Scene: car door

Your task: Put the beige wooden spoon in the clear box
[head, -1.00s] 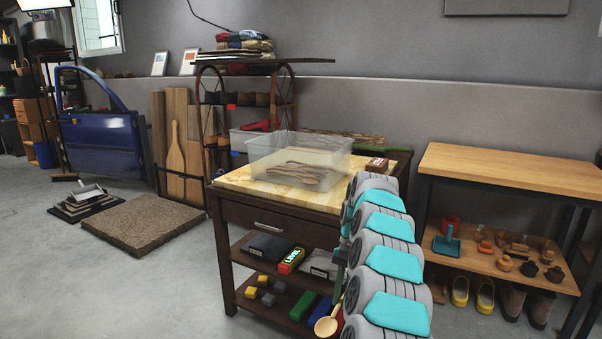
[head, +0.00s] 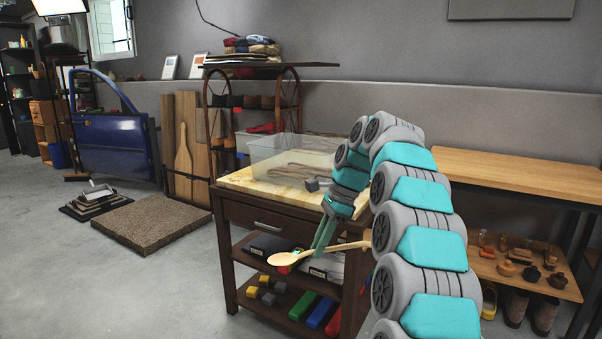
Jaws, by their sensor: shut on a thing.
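My gripper is shut on the spoon's handle and points downward. The clear box (head: 262,155) stands on the table top, behind and above the gripper. Brown wooden pieces lie inside the box. My arm hides the box's right part.
The dark wooden table (head: 250,218) has a drawer and lower shelves with several coloured blocks (head: 303,306). A workbench (head: 520,177) stands at the right. A blue car door (head: 112,145) and a brown mat (head: 150,222) are at the left. Floor at the left front is clear.

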